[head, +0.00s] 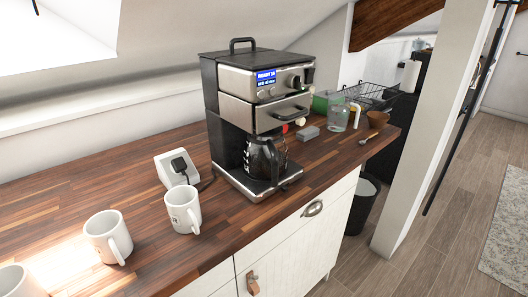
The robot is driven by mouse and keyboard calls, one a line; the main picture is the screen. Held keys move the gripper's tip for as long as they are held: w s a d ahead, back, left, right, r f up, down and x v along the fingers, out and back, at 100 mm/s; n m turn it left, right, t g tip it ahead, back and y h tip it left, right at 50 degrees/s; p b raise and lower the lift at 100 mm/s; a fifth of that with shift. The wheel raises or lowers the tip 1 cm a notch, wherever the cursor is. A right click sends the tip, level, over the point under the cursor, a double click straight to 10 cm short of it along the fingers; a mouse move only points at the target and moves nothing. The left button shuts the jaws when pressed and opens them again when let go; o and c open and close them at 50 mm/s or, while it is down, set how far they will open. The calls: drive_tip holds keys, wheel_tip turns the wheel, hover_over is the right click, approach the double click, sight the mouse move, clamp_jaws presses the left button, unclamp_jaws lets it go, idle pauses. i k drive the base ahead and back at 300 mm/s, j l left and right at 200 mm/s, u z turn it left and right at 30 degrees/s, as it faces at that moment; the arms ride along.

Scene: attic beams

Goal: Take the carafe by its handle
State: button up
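The carafe (257,160) is a glass pot with black parts. It sits on the base plate of the coffee maker (262,87), under the brewing head. Its black handle (275,161) faces the front of the counter, toward the camera. The coffee maker is black and steel, with a lit blue display, and stands upright on the wooden counter. My gripper is not in view.
White mugs (183,209) (108,236) stand left of the coffee maker, near a socket block (177,168) with a black plug. A grey block (309,132), a clear pitcher (338,115) and a wooden spoon (369,138) lie to the right. A white post (425,130) stands beyond the counter's right end.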

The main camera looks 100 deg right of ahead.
sight(264, 157)
drive_tip(key=k+l, duration=0.5)
drive_tip(key=k+l+u, duration=0.1)
drive_tip(key=k+l, duration=0.35)
drive_tip(key=k, duration=0.2)
drive_tip(key=k+l, duration=0.45)
drive_tip(key=k, duration=0.1)
